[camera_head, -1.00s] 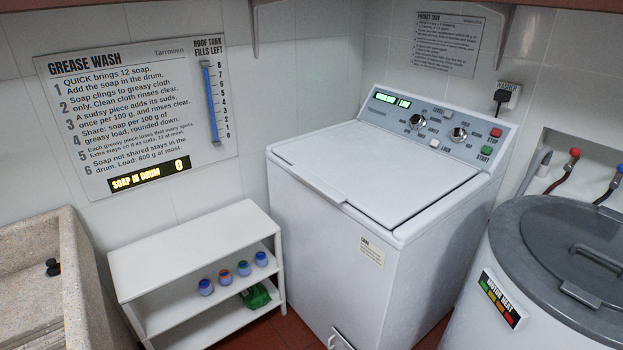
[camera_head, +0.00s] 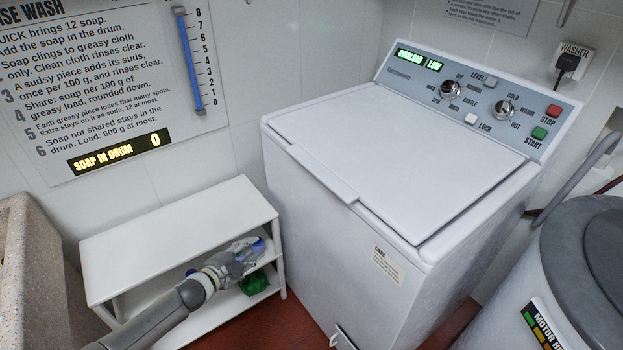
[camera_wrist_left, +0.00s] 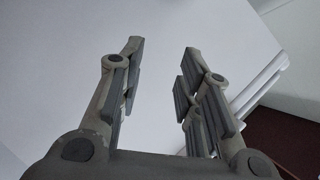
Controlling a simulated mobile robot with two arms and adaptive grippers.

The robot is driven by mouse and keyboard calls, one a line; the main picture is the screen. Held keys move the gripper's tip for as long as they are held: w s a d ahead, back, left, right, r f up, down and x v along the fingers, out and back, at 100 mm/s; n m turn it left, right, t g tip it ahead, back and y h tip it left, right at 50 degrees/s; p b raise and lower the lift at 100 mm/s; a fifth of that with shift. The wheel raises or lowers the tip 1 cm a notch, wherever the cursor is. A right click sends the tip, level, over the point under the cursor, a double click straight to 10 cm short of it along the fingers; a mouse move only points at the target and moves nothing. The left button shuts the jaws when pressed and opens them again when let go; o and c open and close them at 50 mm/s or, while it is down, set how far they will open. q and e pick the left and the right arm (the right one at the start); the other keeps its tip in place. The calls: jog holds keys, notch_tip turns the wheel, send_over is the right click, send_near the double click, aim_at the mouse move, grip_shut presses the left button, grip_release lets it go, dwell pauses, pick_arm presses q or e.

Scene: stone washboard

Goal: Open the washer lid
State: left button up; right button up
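The white top-loading washer (camera_head: 330,230) stands in the middle of the head view. Its lid (camera_head: 400,150) lies flat and closed on top, with a small lip at the front edge (camera_head: 325,178). My left gripper (camera_head: 252,250) is left of the washer, in front of the white shelf and below lid height. In the left wrist view, my left gripper (camera_wrist_left: 160,70) has its two fingers spread apart with nothing between them. A plain pale surface fills the view beyond the fingers; I cannot tell which one. My right gripper is not in view.
A white shelf (camera_head: 180,225) with a green item (camera_head: 254,283) stands left of the washer, partly behind my left arm. A stone sink (camera_head: 35,280) is at far left. A grey-lidded drum (camera_head: 560,270) stands close on the right. The control panel (camera_head: 470,95) rises behind the lid.

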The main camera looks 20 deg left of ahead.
pick_arm(q)
jog(key=w+d+r+m+t+h, duration=0.1)
jog(key=w+d+r+m+h, duration=0.15)
jog(key=r, duration=0.45)
jog(key=w+d+r+m+h, duration=0.15)
jog(key=r+m, duration=0.25)
jog(key=r, duration=0.4)
jog(key=m+h, duration=0.4)
jog(key=m, duration=0.1)
send_near(312, 173)
jog(key=shift+g, duration=0.3)
jog(key=x, duration=0.9)
jog(key=shift+w+d+r, duration=0.1)
jog(key=shift+w+r, duration=0.05)
jog(key=shift+w, duration=0.2)
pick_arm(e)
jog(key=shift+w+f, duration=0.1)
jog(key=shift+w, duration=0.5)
pick_arm(q)
grip_shut()
